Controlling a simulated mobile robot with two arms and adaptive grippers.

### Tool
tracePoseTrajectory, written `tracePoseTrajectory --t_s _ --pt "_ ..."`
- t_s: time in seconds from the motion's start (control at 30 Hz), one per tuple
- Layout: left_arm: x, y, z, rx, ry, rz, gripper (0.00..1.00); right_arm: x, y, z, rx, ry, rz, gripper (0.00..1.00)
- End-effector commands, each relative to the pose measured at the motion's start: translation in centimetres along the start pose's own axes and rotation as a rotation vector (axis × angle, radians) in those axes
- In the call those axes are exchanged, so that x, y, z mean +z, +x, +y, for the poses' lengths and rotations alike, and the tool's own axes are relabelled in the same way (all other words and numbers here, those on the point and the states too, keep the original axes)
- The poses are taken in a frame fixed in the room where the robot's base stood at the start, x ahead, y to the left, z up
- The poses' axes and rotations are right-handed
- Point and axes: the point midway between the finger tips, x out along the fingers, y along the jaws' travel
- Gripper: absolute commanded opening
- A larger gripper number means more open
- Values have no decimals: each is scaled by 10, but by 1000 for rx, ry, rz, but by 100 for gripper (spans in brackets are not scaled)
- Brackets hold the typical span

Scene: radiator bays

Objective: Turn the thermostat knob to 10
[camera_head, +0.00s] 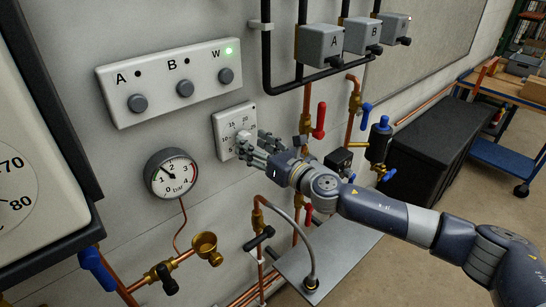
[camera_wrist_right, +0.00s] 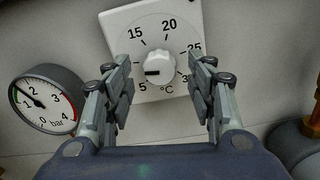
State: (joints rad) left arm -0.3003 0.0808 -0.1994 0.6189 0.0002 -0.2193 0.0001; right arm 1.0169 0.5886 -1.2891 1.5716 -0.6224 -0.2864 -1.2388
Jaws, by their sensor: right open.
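The thermostat is a white square plate (camera_head: 221,125) on the wall with a numbered °C dial, and it also fills the top middle of the right wrist view (camera_wrist_right: 120,18). Its round white knob (camera_wrist_right: 161,66) has a dark mark that points left and slightly down, above the 5. The 10 is hidden behind a finger in the wrist view. My right gripper (camera_wrist_right: 166,88) is open, with its fingers to the left and right of the knob and gaps on both sides. In the head view the right gripper (camera_head: 254,143) is at the plate, partly covering it. My left gripper is out of view.
A pressure gauge (camera_head: 172,173) is left of and below the thermostat. A panel with knobs A, B and W (camera_head: 170,81) is above left. Copper pipes with a red-handled valve (camera_head: 319,121) run close to the right. A metal plate (camera_head: 340,262) with a hose is below.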

Motion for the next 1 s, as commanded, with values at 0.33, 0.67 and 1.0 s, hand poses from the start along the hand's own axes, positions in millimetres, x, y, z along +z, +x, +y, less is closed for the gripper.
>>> tracePoseTrajectory --t_s 0.33,0.67,1.0 --pt "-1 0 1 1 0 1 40 -2 -66 -1 -1 0 3 51" --pt "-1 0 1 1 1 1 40 -1 -99 0 0 0 2 51" --pt "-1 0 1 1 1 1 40 -1 -100 0 0 0 2 51"
